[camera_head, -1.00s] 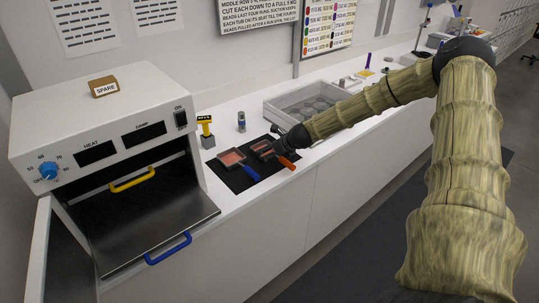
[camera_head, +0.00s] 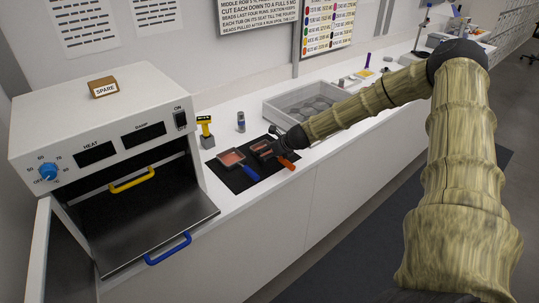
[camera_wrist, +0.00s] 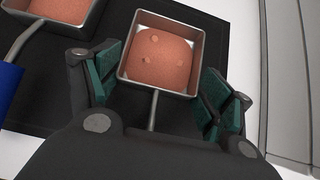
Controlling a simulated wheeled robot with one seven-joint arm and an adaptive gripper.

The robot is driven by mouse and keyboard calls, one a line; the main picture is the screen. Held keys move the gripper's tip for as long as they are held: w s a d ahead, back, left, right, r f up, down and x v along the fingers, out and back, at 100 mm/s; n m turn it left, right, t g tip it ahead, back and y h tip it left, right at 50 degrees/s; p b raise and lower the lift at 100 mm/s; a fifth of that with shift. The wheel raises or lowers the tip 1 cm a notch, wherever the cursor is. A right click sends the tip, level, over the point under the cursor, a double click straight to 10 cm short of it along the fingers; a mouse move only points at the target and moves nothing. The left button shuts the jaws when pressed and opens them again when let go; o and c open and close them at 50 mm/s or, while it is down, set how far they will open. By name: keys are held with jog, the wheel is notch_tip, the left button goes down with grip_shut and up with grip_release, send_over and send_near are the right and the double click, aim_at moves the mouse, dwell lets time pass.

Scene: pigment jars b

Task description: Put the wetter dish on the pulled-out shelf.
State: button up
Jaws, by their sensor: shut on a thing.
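Two square metal dishes with reddish-orange contents lie on a black mat (camera_head: 240,181). The left dish (camera_head: 231,157) has a blue handle (camera_head: 251,173); part of it shows in the wrist view (camera_wrist: 62,8). The right dish (camera_head: 263,147) has an orange handle (camera_head: 286,163); in the wrist view (camera_wrist: 160,55) its surface shows a few small round marks. I cannot tell which is wetter. My gripper (camera_head: 274,144) is at the right dish, shut on it, with its fingers on either side in the wrist view. The pulled-out shelf (camera_head: 150,225), with a blue handle (camera_head: 168,249), sticks out of the oven, empty.
The white oven (camera_head: 95,120) stands at left, door open; a yellow-handled shelf (camera_head: 132,181) sits further in. A yellow-topped device (camera_head: 206,130) and a small cylinder (camera_head: 241,121) stand behind the mat. A grey tray (camera_head: 300,105) of round things lies beyond my arm.

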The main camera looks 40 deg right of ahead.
jog(key=shift+r, duration=0.1)
jog(key=shift+w+r+b, duration=0.1)
jog(key=shift+r+b, duration=0.45)
jog(key=shift+r, duration=1)
jog(key=b, duration=0.3)
send_near(287, 167)
jog(key=w+a, duration=0.1)
jog(key=w+a+f, duration=0.2)
jog(key=a, duration=0.1)
jog(key=shift+s, duration=0.15)
